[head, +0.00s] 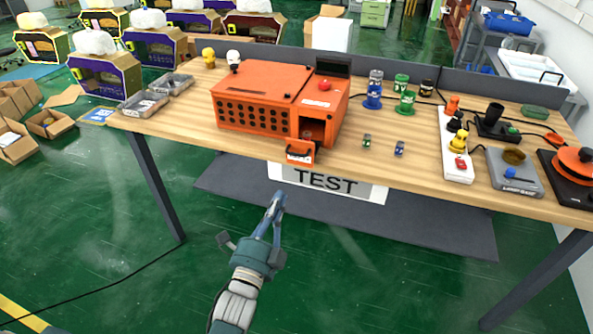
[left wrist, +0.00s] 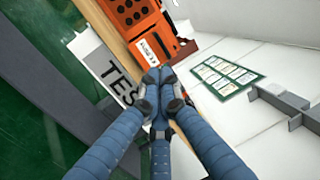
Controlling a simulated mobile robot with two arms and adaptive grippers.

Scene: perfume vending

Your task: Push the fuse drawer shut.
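The orange machine (head: 258,98) stands on the wooden table. Its small fuse drawer (head: 300,152) sticks out at the front right, below a dark opening, with a black handle and a white label on its face. In the left wrist view, the drawer (left wrist: 154,46) lies just beyond my fingertips, with a visible gap hard to judge. My left gripper (head: 277,203) is in front of the table, below and left of the drawer in the head view. Its blue fingers are drawn together at the tips with nothing between them, as the left wrist view (left wrist: 154,82) shows. My right gripper is not in view.
A white TEST sign (head: 325,181) hangs below the table's front edge. Two small fuse-like parts (head: 367,141) (head: 399,148) stand right of the drawer. Bottles and devices fill the table's right side. Metal trays (head: 143,105) are at the left. The floor before the table is clear.

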